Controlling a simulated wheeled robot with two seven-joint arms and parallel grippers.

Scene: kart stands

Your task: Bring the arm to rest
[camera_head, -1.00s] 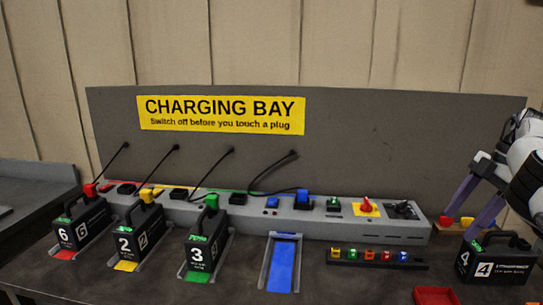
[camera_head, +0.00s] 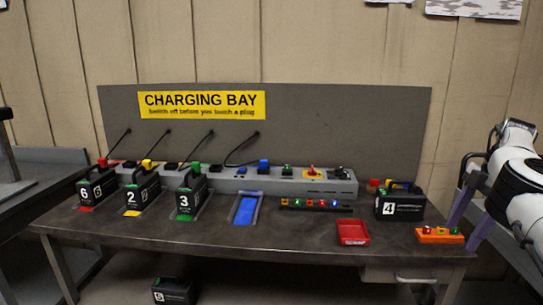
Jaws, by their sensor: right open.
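My right arm comes in from the right edge of the head view. My right gripper (camera_head: 467,226) has two purple-grey fingers pointing down, spread apart and empty. It hangs at the table's right edge, to the right of the black battery 4 (camera_head: 400,206) and close to an orange block with coloured buttons (camera_head: 439,235). I cannot tell whether a finger touches that block. Battery 4 stands upright on the table, apart from the fingers. My left gripper is not in view.
The dark table (camera_head: 290,232) holds batteries 6 (camera_head: 97,188), 2 (camera_head: 142,194) and 3 (camera_head: 191,197) at left, an empty blue bay (camera_head: 245,210), a red tray (camera_head: 353,232) and a grey charger strip (camera_head: 300,186). Battery 5 (camera_head: 174,291) is below the table front. Front tabletop is mostly clear.

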